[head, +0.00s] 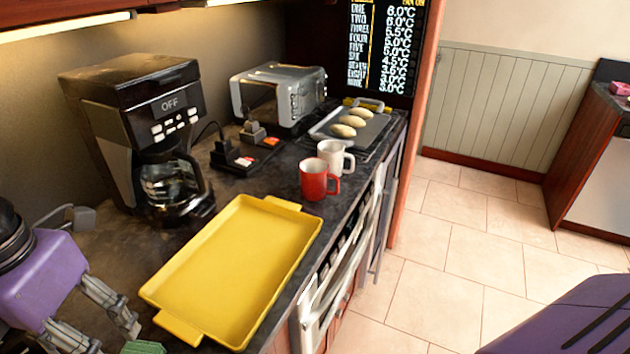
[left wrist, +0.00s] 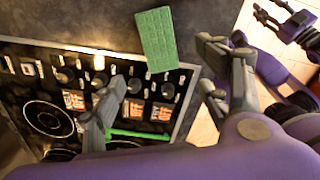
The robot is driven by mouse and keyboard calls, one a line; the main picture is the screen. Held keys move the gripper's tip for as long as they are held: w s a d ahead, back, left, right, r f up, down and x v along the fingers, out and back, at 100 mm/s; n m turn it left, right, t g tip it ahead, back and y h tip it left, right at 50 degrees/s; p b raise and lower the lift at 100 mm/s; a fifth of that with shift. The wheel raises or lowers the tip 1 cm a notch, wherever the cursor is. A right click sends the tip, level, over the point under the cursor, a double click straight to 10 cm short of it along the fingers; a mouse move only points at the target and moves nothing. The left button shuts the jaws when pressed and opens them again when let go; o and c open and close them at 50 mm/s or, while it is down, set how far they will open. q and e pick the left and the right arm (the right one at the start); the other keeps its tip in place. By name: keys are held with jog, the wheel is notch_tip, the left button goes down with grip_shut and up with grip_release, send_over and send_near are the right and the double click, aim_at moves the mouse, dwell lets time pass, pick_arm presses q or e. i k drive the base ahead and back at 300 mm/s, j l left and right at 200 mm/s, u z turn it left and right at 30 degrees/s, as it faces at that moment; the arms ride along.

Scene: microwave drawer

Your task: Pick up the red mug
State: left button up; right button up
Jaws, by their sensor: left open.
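The red mug (head: 314,180) stands upright on the dark counter, beyond the yellow tray, with its handle to the right. A white mug (head: 334,158) stands just behind it. My left gripper (head: 106,335) is open and empty at the lower left of the head view, with the tray between it and the red mug. In the left wrist view my left gripper (left wrist: 160,98) has its fingers wide apart over a dark panel with knobs, and no mug shows there.
The yellow tray (head: 232,262) fills the near counter. A coffee maker (head: 135,125) and toaster (head: 279,93) stand along the wall. A baking tray (head: 372,129) holds three rolls. A green block (left wrist: 156,38) lies near my left gripper. Tiled floor lies right.

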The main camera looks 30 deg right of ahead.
aim_at(320, 182)
jog(key=i+l+z, duration=0.15)
jog(key=l+z, duration=0.15)
jog(key=i+l+z, duration=0.25)
jog(key=l, duration=0.25)
jog(key=i+l+z, duration=0.1)
jog(key=l+z, duration=0.2)
jog(key=i+l+z, duration=0.25)
jog(key=l, duration=0.15)
